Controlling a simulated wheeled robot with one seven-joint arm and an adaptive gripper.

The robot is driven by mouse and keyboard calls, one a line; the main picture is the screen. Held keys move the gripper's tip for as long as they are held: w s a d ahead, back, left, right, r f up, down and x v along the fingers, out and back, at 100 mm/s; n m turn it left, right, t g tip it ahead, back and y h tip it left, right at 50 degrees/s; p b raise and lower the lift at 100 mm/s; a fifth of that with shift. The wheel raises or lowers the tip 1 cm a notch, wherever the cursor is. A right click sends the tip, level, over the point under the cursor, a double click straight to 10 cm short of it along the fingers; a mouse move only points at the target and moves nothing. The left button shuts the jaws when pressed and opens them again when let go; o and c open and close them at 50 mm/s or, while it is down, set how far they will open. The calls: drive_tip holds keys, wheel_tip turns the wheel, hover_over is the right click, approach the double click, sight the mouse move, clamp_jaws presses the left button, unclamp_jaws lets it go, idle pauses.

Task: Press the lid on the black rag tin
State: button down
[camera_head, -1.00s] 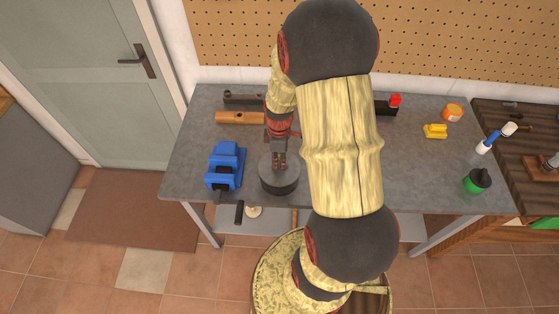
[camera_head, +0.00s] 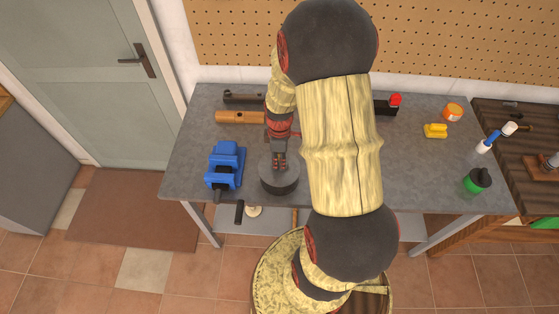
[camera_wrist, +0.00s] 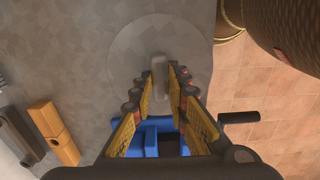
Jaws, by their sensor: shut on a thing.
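The black rag tin (camera_head: 280,187) is a short dark round tin near the front edge of the grey workbench, right of the blue vise. In the wrist view the lid (camera_wrist: 133,45) is a round grey disc with a small raised handle (camera_wrist: 158,64) at its middle. My gripper (camera_head: 279,168) points down over the tin, its fingertips at the top centre. In the wrist view my gripper (camera_wrist: 160,78) is shut on the lid's handle. The lid covers the tin's opening from above, and I cannot tell whether its rim is fully seated.
The blue vise (camera_head: 225,166) stands close on the left. A wooden block (camera_head: 240,117) lies behind it. At right are a yellow object (camera_head: 435,131), an orange-lidded jar (camera_head: 453,112) and a green container (camera_head: 477,181). The bench's right-middle is clear.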

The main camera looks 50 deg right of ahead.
drive_tip(key=c, duration=1.7)
unclamp_jaws()
drive_tip(key=shift+o, duration=1.4)
drive_tip(key=shift+o, duration=1.2)
drive_tip(key=shift+r+p, duration=2.5)
drive_tip(key=shift+r, duration=1.05)
drive_tip(key=shift+c, duration=1.1)
drive_tip(key=c, duration=1.1)
